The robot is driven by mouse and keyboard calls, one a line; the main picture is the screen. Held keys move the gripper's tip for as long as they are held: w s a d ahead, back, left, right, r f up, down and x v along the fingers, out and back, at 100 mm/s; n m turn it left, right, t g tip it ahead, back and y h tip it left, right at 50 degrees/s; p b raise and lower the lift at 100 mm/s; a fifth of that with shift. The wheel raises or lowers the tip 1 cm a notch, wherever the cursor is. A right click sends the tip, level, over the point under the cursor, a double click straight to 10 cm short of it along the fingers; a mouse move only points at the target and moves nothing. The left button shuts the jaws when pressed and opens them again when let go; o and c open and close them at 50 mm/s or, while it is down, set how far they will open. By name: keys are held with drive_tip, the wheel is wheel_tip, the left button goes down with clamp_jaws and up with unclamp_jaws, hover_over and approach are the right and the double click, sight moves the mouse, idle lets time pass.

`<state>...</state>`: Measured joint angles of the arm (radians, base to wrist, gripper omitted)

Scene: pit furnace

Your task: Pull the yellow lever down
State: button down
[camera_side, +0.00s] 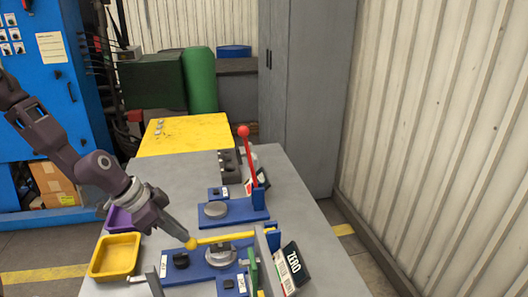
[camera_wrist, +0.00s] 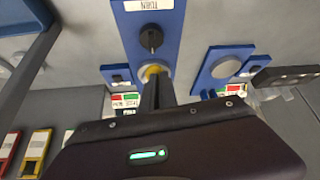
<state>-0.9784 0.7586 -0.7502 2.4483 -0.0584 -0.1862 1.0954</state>
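The yellow lever (camera_side: 225,238) lies about level over a blue base plate (camera_side: 205,265) in the side view, with its round knob (camera_side: 191,243) at the left end. My gripper (camera_side: 183,235) reaches down from the upper left, its fingertips at the knob. In the wrist view, the fingers (camera_wrist: 153,88) look closed together, and a bit of the yellow knob (camera_wrist: 152,71) shows just past the tips. They seem to rest against the knob rather than around it; contact itself cannot be told.
A red lever (camera_side: 248,155) stands upright on another blue base behind. A yellow tray (camera_side: 115,256) and a purple tray (camera_side: 118,219) sit at the left edge of the grey table (camera_side: 185,190). A "ZERO" sign (camera_side: 292,264) stands right of the yellow lever.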

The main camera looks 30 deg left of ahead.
drive_tip(key=shift+s+f+h, duration=0.4)
drive_tip(key=shift+s+f, duration=0.2)
drive_tip(key=shift+f, duration=0.35)
drive_tip(key=shift+w+r, duration=0.15)
drive_tip(key=shift+r, duration=0.05)
drive_tip(key=shift+g+y, duration=0.3)
drive_tip(key=shift+y, duration=0.3)
drive_tip(key=w+r, duration=0.1)
drive_tip(key=r, duration=0.1)
drive_tip(key=d+r, duration=0.1)
drive_tip(key=r, duration=0.2)
drive_tip(key=w+d+r, duration=0.1)
drive_tip(key=r, duration=0.2)
drive_tip(key=shift+w+r, duration=0.2)
drive_tip(key=shift+w, duration=0.15)
drive_tip(key=w+d+r, duration=1.2)
drive_tip(key=w+d, duration=0.2)
drive_tip(key=w, duration=0.1)
drive_tip(key=shift+d, duration=0.15)
drive_tip(key=shift+w, duration=0.1)
